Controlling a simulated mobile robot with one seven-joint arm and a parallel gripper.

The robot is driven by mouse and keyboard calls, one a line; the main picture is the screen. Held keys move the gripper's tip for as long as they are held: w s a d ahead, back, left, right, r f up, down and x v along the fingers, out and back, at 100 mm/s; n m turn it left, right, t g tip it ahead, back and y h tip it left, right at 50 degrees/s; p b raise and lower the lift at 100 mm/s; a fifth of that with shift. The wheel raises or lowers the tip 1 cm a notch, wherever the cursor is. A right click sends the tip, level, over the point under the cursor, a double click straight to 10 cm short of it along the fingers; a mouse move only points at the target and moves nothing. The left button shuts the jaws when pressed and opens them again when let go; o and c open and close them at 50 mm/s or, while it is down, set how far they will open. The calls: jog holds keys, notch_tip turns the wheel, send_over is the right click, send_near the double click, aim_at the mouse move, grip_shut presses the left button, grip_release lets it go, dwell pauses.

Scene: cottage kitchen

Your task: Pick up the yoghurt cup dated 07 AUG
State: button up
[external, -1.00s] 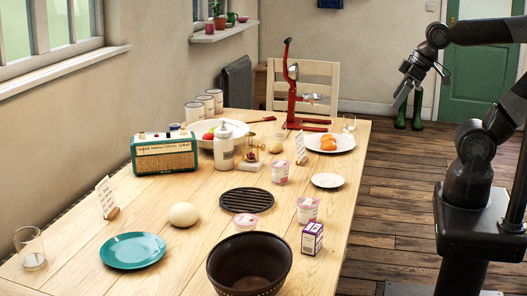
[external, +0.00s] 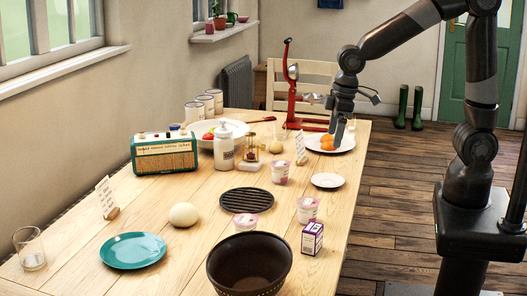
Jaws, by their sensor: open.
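Three yoghurt cups with pink tops stand on the wooden table: one near the middle right (external: 279,172), one by the right edge (external: 307,210), and one behind the dark bowl (external: 245,222). The dates on them are too small to read, so I cannot tell which one says 07 AUG. My gripper (external: 340,138) is open and empty, pointing down over the far right part of the table, near the plate of oranges. It is above and to the right of the middle cup, apart from all three.
A white plate with oranges (external: 345,146), a red press (external: 288,90), a small card (external: 300,150), a small white plate (external: 327,181) and a purple box (external: 312,239) surround the cups. A black trivet (external: 246,200) and dark bowl (external: 249,270) are nearby.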

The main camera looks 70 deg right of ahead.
jog(key=n+g, duration=0.1)
jog(key=g, duration=0.1)
send_over(308, 202)
jog(key=f, duration=1.1)
jog(key=shift+s+d, duration=0.3)
jog(key=shift+n, duration=0.3)
notch_tip(308, 202, down, 6)
jog(key=shift+a+r, duration=0.1)
jog(key=shift+a, duration=0.05)
jog(key=shift+w+a+f, duration=0.1)
jog(key=shift+w+f, duration=0.05)
jog(key=shift+f, duration=1.2)
jog(key=shift+w+a+f, duration=0.1)
jog(key=shift+w+f, duration=0.05)
jog(key=shift+f, duration=1.15)
jog(key=c, duration=1.1)
